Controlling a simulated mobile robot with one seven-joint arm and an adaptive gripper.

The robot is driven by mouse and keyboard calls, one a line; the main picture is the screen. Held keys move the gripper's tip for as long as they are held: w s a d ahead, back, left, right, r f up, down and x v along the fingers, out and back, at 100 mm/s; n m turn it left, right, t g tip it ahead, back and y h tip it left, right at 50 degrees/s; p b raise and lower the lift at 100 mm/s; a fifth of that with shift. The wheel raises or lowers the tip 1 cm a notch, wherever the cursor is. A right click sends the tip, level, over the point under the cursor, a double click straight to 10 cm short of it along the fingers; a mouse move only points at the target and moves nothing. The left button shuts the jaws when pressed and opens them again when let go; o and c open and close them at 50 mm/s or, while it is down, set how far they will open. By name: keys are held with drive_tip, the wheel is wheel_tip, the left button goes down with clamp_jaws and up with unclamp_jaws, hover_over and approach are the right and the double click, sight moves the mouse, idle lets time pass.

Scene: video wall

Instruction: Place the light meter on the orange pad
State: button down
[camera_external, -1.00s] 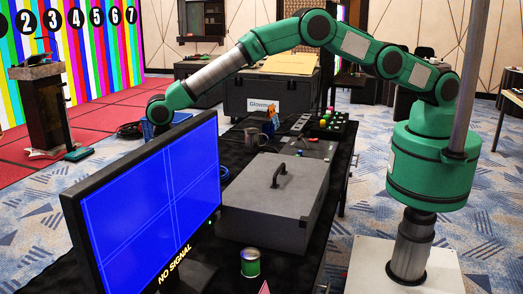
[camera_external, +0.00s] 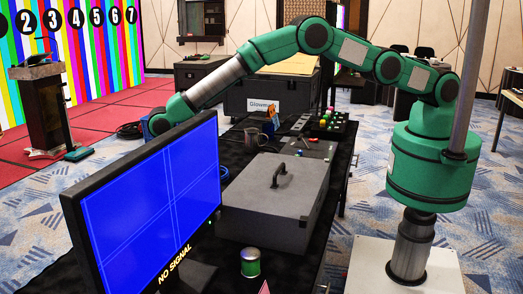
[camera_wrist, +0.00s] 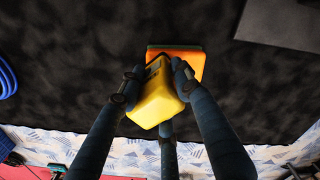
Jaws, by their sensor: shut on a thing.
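The light meter (camera_wrist: 153,106) is a yellow block in the wrist view, held between the dark fingers of my gripper (camera_wrist: 153,84). The gripper is shut on it. The orange pad (camera_wrist: 190,56) lies on the black cloth, beyond the meter and partly hidden by it and the fingers. In the picture the meter overlaps the pad's lower left part; I cannot tell whether the two touch. In the external view the monitor hides my gripper, the meter and the pad.
A large monitor (camera_external: 150,205) stands in front of my gripper. A grey case (camera_external: 275,195) with a handle lies on the table to its right. A coiled blue cable (camera_wrist: 7,75) is at the wrist view's left edge. Black cloth around the pad (camera_wrist: 80,60) is clear.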

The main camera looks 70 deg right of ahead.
drive_tip(key=c, duration=1.2)
unclamp_jaws()
drive_tip(key=shift+f, duration=0.1)
wheel_tip(320, 180, up, 12)
drive_tip(key=shift+r+p, duration=0.15)
drive_tip(key=shift+p, duration=0.3)
